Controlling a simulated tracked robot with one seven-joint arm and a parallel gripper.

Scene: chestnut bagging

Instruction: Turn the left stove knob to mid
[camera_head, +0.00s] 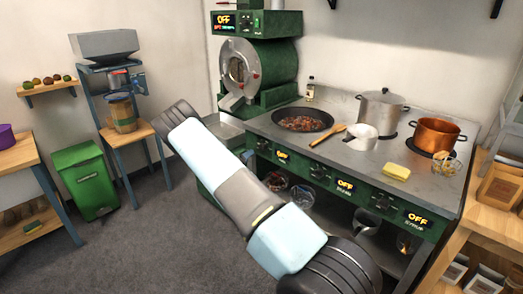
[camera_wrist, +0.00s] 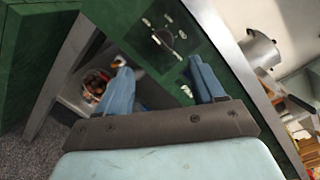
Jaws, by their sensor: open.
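The left stove knob (camera_wrist: 165,40) is a dark round knob on the green front panel, with pale marks around it. In the wrist view it lies ahead of my open gripper (camera_wrist: 162,80), toward the top of the gap between the two blue fingers. The fingers are apart with nothing between them, and I see no contact with the knob. In the head view the left knob (camera_head: 264,146) is partly seen beside my arm, and its display (camera_head: 283,156) reads OFF. My gripper is hidden in the head view.
The middle display (camera_head: 345,186) and right display (camera_head: 417,219) also read OFF. A pan of chestnuts (camera_head: 303,120), a steel pot (camera_head: 380,112) and a copper pot (camera_head: 436,135) stand on the stove. Bowls (camera_head: 302,195) sit on the shelf below. A green roaster (camera_head: 262,70) stands left.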

